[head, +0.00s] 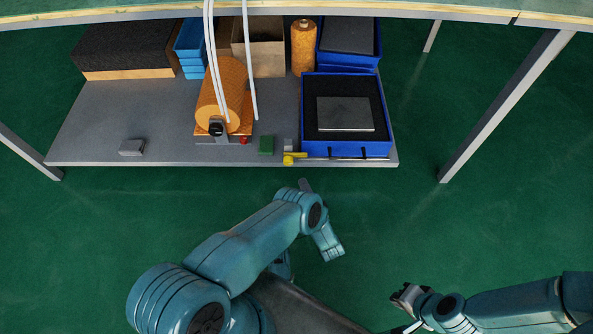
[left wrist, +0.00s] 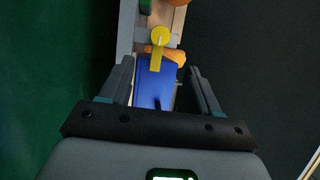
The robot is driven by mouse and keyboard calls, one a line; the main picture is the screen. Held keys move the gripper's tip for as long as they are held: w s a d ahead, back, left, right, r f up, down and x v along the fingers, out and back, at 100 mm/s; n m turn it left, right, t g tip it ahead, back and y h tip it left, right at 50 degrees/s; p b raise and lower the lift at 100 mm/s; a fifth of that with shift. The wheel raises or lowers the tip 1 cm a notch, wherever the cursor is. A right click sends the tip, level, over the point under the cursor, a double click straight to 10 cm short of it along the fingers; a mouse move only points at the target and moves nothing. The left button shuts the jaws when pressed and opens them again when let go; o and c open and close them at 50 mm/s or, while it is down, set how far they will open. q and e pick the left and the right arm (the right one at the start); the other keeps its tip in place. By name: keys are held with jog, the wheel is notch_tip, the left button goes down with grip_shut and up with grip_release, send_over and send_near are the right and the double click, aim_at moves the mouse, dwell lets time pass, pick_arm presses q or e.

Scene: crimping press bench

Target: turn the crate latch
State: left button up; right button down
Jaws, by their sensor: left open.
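The blue crate (head: 346,149) sits at the front right of the grey shelf, with dark lining and a flat grey plate inside. The yellow latch (head: 290,159) is at its front left corner, with its bar pointing right across the corner. My left gripper (head: 304,184) is just in front of the latch and apart from it, partly hidden by my arm. In the left wrist view, its fingers (left wrist: 162,72) are spread and empty. The yellow latch (left wrist: 158,42) lies beyond them, over the blue crate (left wrist: 152,86). My right gripper (head: 405,295) is at lower right, far from the crate; its jaws are too small to judge.
A small grey block (head: 132,147) lies farther left. A table edge (head: 300,12) overhangs the back, with legs at both sides. The floor in front is clear.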

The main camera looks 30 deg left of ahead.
pick_arm(q)
jog(key=shift+v, duration=1.8)
pick_arm(e)
jog(key=shift+s+r, duration=0.35)
jog(key=shift+r, duration=0.05)
